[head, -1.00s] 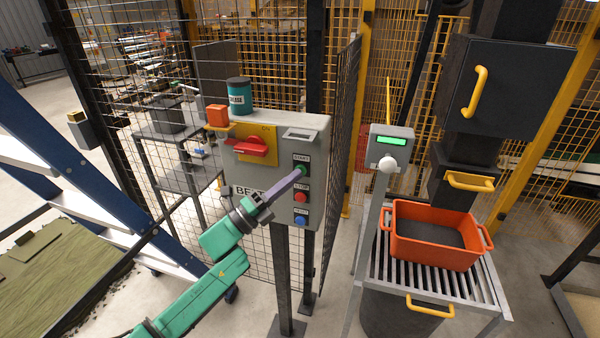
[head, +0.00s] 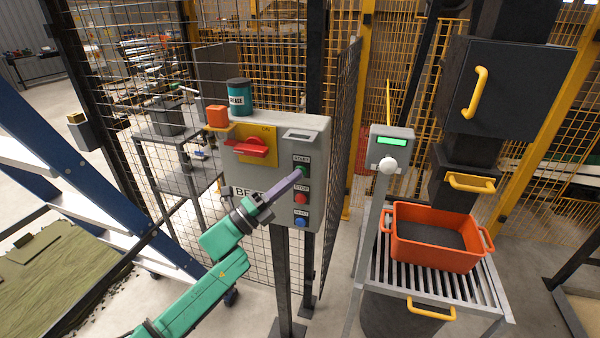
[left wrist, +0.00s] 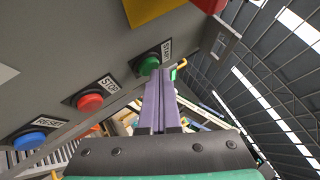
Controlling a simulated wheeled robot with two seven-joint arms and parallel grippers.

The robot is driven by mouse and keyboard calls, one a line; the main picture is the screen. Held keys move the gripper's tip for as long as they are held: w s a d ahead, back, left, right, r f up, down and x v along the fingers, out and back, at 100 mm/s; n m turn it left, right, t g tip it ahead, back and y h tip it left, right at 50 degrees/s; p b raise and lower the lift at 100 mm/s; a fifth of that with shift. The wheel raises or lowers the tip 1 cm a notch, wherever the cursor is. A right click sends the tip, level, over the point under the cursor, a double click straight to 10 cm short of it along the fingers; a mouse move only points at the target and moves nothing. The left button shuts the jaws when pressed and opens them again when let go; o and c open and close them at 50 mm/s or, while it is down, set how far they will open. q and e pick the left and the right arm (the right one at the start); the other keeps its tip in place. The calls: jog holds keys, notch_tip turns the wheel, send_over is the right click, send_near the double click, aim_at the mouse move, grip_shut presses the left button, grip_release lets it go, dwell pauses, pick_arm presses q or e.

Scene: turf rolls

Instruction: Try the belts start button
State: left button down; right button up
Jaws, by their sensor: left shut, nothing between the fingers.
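The grey belts control box (head: 232,165) stands on a post in front of the mesh fence, with part of its lettering hidden by my arm. Its green START button (left wrist: 149,65) is at the top of a column, above the red STOP button (head: 301,198) and blue RESET button (head: 301,222). My left gripper (head: 300,173) is shut and empty, its purple fingers pointing at the START button. The fingertips (left wrist: 160,76) overlap the button's edge in the left wrist view; I cannot tell whether they touch it or press it. My right gripper is not in view.
A red rotary switch (head: 250,148) is on the box's yellow plate. A teal grease tin (head: 238,99) stands on top, with an orange block (head: 217,116) beside it. A grey post (head: 391,145) with a green display and an orange tub (head: 430,250) are to the right.

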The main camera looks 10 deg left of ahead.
pick_arm(q)
jog(key=shift+s, duration=0.7)
jog(key=s+p, duration=0.1)
jog(key=s, duration=0.2)
jog(key=s+p, duration=0.1)
jog(key=s, duration=0.1)
jog(key=shift+a+p, duration=0.25)
jog(key=shift+p, duration=0.1)
